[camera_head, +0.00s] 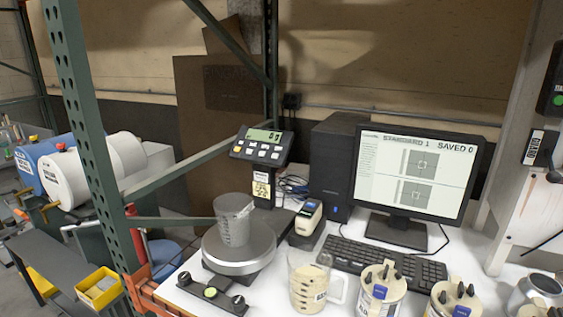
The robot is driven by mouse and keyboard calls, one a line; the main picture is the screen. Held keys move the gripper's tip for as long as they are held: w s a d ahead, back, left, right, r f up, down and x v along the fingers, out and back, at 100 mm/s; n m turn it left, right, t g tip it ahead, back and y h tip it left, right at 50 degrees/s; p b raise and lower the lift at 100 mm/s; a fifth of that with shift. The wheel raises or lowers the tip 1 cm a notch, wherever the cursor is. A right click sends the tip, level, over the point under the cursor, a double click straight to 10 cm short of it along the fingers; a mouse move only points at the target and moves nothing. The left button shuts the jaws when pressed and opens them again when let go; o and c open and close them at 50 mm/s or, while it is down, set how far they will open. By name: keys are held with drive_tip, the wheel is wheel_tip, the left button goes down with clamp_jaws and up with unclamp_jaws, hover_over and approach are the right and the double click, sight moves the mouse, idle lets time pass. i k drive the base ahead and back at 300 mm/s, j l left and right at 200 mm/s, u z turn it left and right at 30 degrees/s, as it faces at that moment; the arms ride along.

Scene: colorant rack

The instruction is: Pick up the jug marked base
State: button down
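A clear jug (304,282) stands on the white bench at the bottom middle, upright, with its handle on the right. It holds cream-coloured contents and has a small white label low on its right side, too small to read with certainty. Its base is close to the picture's lower edge. My gripper is not in view.
Left of the jug, a clear cup (233,222) stands on a round scale (240,252). Lidded cream tubs (381,294) stand close on its right. A keyboard (378,262) and small device (308,222) lie behind. A green rack post (92,130) rises at left.

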sight(310, 266)
drive_tip(key=i+j+z, duration=0.25)
drive_tip(key=j+z, duration=0.25)
drive_tip(key=j, duration=0.3)
drive_tip(key=j+z, duration=0.45)
drive_tip(key=j, duration=0.4)
drive_tip(key=j+z, duration=0.5)
drive_tip(key=j, duration=0.4)
